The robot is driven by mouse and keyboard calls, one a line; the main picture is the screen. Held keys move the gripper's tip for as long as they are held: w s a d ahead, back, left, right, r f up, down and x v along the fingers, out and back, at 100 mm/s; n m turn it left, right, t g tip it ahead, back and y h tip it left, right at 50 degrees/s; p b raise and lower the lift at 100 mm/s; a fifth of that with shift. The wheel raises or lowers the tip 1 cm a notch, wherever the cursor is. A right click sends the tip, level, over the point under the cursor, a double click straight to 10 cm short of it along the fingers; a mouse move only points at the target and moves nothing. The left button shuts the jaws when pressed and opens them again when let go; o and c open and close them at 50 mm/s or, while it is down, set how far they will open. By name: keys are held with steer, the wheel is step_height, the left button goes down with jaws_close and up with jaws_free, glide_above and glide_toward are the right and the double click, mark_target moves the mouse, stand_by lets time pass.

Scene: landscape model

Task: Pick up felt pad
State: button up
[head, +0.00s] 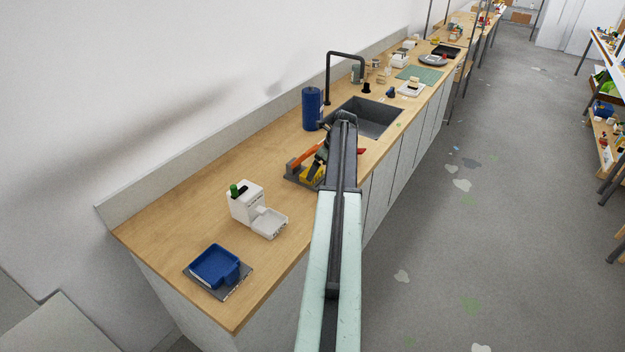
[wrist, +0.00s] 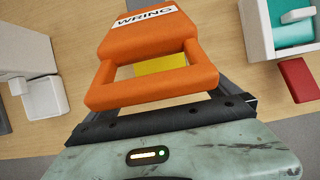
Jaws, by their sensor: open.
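A flat red block (wrist: 299,80) lies on the wooden counter at the right of the wrist view. It may be the felt pad, but I cannot tell for sure. A red edge also shows in the head view (head: 361,151), just right of my arm. My gripper (head: 338,118) is over the counter near the sink, with its jaws open. In the wrist view, an orange piece marked WRING (wrist: 147,32) with a loop handle lies ahead of my gripper, with a yellow block (wrist: 160,64) seen through the loop. My arm hides part of this area in the head view.
A grey tray (head: 293,178) holds orange and yellow things left of my arm. A blue cylinder (head: 312,108) stands beside the sink (head: 372,117) and its black tap (head: 328,75). A white device (head: 246,202) and blue tray (head: 215,266) sit nearer. Bare counter lies between.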

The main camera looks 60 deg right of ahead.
mark_target(317, 174)
steer(key=b+x, duration=0.2)
steer(key=x, duration=0.2)
steer(key=shift+d, duration=0.1)
steer(key=shift+r, duration=0.2)
steer(key=c, duration=1.4)
steer(key=shift+s, duration=0.1)
steer(key=shift+c, duration=0.2)
steer(key=shift+r, duration=0.1)
